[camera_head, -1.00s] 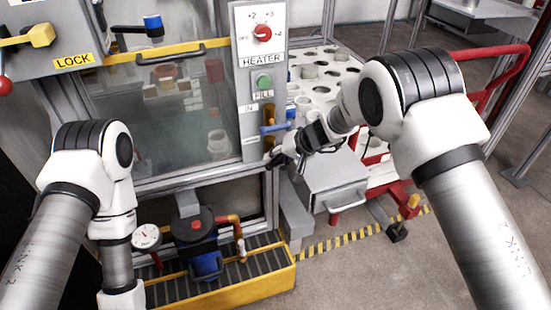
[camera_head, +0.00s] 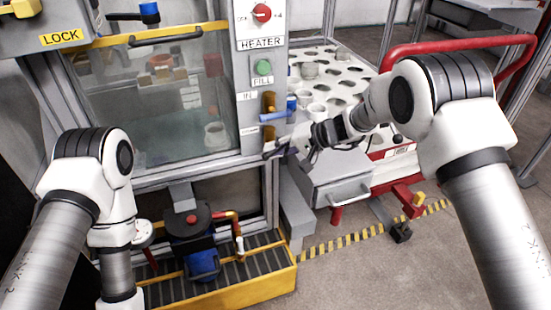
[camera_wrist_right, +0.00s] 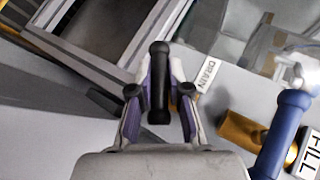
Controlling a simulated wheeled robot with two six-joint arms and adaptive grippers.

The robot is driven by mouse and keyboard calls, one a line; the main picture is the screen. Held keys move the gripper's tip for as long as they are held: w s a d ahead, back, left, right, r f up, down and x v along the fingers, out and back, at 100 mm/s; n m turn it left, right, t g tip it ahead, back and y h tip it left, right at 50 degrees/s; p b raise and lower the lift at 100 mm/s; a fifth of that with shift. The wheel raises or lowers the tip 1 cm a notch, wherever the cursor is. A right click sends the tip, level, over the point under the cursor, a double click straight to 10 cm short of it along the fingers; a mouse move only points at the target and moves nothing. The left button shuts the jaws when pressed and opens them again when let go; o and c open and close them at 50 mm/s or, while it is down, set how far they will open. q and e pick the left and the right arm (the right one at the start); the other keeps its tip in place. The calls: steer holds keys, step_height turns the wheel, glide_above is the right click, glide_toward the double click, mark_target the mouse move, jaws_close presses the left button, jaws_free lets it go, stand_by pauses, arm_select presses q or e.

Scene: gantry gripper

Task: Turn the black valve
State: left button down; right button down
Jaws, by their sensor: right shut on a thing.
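The black valve handle (camera_wrist_right: 159,62) shows in the right wrist view as a dark bar beside the DRAIN label (camera_wrist_right: 207,74). My right gripper (camera_wrist_right: 159,93) has a finger on each side of the bar and is shut on it. In the head view my right gripper (camera_head: 273,149) is at the lower part of the control panel, below the blue valve handle (camera_head: 275,116). The black handle is hard to make out there. My left arm comes in from the left and hangs down; its gripper is not in view.
The blue handle also shows in the right wrist view (camera_wrist_right: 282,130), close to the right of my gripper, on a brass valve (camera_wrist_right: 240,131). A grey box (camera_head: 335,175) and red-railed cart (camera_head: 455,45) stand right of the panel. A yellow-edged grate (camera_head: 265,284) lies below.

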steer(key=y+b, duration=0.1)
steer(key=f+m+y+b, duration=0.1)
steer(key=y+b, duration=0.1)
steer(key=shift+s, duration=0.1)
steer(key=shift+r+m+y+b, duration=0.2)
steer(key=shift+m+y+b, duration=0.5)
steer(key=shift+y+b, duration=0.5)
steer(key=c, duration=1.1)
jaws_free()
steer(key=shift+r, duration=0.1)
steer(key=shift+r, duration=0.1)
